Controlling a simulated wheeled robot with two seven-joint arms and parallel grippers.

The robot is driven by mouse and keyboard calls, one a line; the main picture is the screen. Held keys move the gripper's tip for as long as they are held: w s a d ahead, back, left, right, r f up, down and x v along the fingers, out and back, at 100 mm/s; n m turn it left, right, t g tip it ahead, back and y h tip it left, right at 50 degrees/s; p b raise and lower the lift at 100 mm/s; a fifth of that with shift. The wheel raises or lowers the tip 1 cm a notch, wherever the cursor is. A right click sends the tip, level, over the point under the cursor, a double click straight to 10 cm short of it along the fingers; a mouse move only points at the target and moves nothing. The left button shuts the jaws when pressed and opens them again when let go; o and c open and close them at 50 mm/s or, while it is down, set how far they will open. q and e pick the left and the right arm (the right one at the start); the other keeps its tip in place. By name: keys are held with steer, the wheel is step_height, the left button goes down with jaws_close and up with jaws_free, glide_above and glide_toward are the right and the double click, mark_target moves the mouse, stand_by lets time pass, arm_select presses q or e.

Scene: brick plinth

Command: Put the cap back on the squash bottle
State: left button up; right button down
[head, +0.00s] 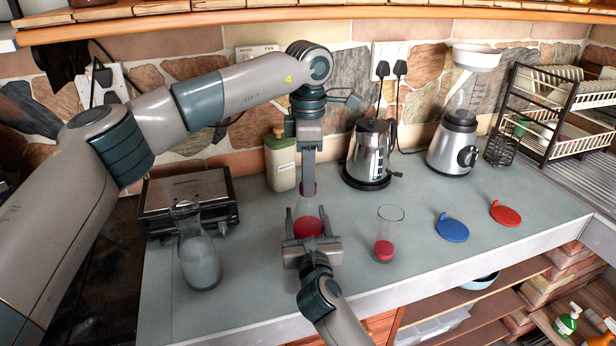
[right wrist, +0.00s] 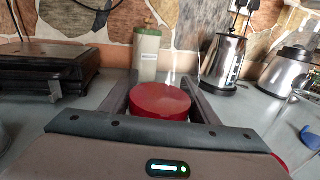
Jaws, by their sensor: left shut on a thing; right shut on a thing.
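The squash bottle (head: 308,227) is clear glass with red squash low in it, and it stands upright. The squash also shows as a red disc in the right wrist view (right wrist: 160,101). My right gripper (head: 311,243) is shut on the bottle's lower body from the front. My left gripper (head: 308,180) points straight down over the bottle's mouth. It is shut on a small dark red cap (head: 308,188), mostly hidden by the fingers. I cannot tell whether the cap touches the bottle's rim.
A clear carafe (head: 200,262) stands left and a glass with red drink (head: 384,250) right. A blue lid (head: 452,228) and red lid (head: 506,214) lie farther right. Behind are a grill (head: 183,190), a green-capped bottle (head: 281,165), a kettle (head: 368,155) and a blender (head: 456,140).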

arm_select(q)
steer(key=o, duration=1.2)
steer(key=shift+c, duration=0.2)
steer(key=shift+r, duration=2.3)
steer(key=shift+c, duration=0.4)
steer(key=shift+d+r+n, duration=0.15)
steer(key=shift+r+n, duration=0.15)
steer(key=shift+n, duration=0.7)
steer(key=n, duration=0.2)
steer(key=r+n, duration=0.1)
steer(key=n, duration=0.1)
steer(key=shift+s+d, duration=0.1)
steer(key=shift+s, duration=0.05)
steer(key=n, duration=0.2)
steer(key=r+n, duration=0.1)
steer(key=n, duration=0.3)
steer(key=shift+a+r, duration=0.25)
steer(key=shift+r, duration=0.15)
